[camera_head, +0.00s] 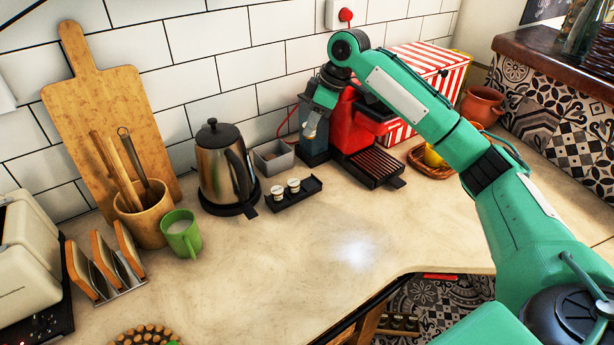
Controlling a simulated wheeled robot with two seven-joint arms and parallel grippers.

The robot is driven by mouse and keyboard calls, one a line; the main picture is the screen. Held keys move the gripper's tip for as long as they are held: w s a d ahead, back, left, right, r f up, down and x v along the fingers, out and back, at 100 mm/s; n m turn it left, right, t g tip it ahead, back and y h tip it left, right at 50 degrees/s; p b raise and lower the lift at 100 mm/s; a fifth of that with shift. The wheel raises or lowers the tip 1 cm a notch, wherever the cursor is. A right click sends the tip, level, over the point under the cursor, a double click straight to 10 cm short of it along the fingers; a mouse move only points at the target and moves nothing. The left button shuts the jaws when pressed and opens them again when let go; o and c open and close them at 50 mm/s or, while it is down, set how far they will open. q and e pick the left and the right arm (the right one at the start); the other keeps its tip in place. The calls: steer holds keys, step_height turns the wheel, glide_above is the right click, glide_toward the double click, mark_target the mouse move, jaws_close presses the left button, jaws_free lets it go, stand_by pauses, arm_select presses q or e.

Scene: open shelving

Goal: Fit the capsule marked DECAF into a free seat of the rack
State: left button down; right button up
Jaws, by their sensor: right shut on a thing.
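The right end of the rack looks empty. My right gripper (312,118) is up in front of the wall, beside the red coffee machine, shut on a small pale gold capsule (309,131). It is above and behind the rack, apart from it. The marks on the capsules are too small to read, so I cannot tell which says DECAF. My left gripper is out of view.
A grey bin (273,157) stands behind the rack, its contents unclear. The steel kettle (222,165) is at the rack's left. The red coffee machine (362,138) with its drip tray (374,168) is at the right. The counter in front of the rack is clear.

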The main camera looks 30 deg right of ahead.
step_height(320, 180, down, 15)
steer(key=shift+f+p, duration=0.2)
steer(key=shift+p, duration=0.2)
steer(key=shift+f, duration=0.1)
steer(key=o, duration=0.9)
steer(key=shift+o, duration=0.2)
steer(key=v, duration=1.2)
steer(key=shift+b, duration=0.35)
